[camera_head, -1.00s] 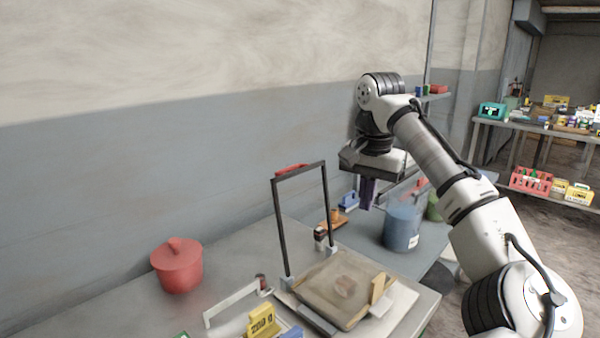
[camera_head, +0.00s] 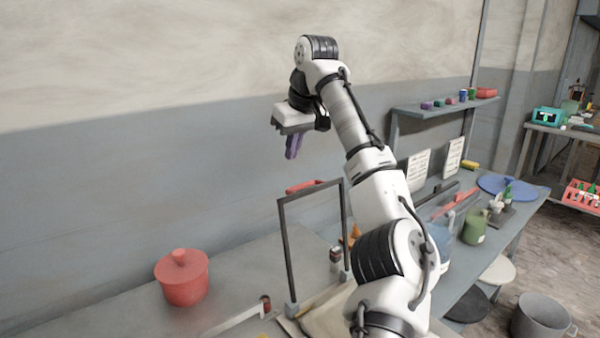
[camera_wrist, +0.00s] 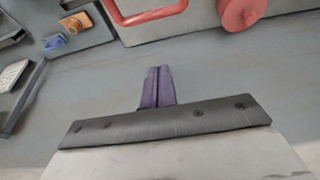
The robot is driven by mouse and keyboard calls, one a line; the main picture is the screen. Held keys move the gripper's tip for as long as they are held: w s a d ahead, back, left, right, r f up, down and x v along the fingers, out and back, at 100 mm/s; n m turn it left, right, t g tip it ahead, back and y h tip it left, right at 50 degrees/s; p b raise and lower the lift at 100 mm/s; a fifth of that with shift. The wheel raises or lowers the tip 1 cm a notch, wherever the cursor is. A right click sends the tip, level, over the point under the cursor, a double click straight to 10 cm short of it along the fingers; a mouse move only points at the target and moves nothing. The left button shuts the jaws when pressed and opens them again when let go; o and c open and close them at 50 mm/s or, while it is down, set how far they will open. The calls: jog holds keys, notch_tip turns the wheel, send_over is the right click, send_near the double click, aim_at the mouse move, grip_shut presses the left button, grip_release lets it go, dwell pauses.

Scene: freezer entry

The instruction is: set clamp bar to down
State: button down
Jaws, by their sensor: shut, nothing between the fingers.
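The clamp bar (camera_head: 286,250) is a dark upright U-shaped frame with a red grip (camera_head: 303,187) on its top crosspiece. It stands up from its base on the bench, whose plate is partly hidden by my arm. My gripper (camera_head: 292,148) has purple fingers, pressed together and empty. In the head view it shows above the top of the bar, with a gap between them. The fingers also show in the wrist view (camera_wrist: 156,87), over a grey surface. A dark frame edge is at the left of that view; I cannot tell whether it is the bar.
A red lidded pot (camera_head: 182,280) stands on the bench left of the bar. A wall shelf (camera_head: 430,108) with small items is to the right. A grey bucket (camera_head: 541,318) is at lower right. A red curved bar (camera_wrist: 150,14) crosses the top of the wrist view.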

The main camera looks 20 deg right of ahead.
jog(key=f, duration=0.2)
jog(key=s+f+p, duration=0.1)
jog(key=f+p, duration=0.1)
jog(key=f, duration=0.1)
jog(key=shift+s+d+f, duration=0.3)
jog(key=shift+s+d, duration=0.1)
jog(key=shift+s, duration=0.1)
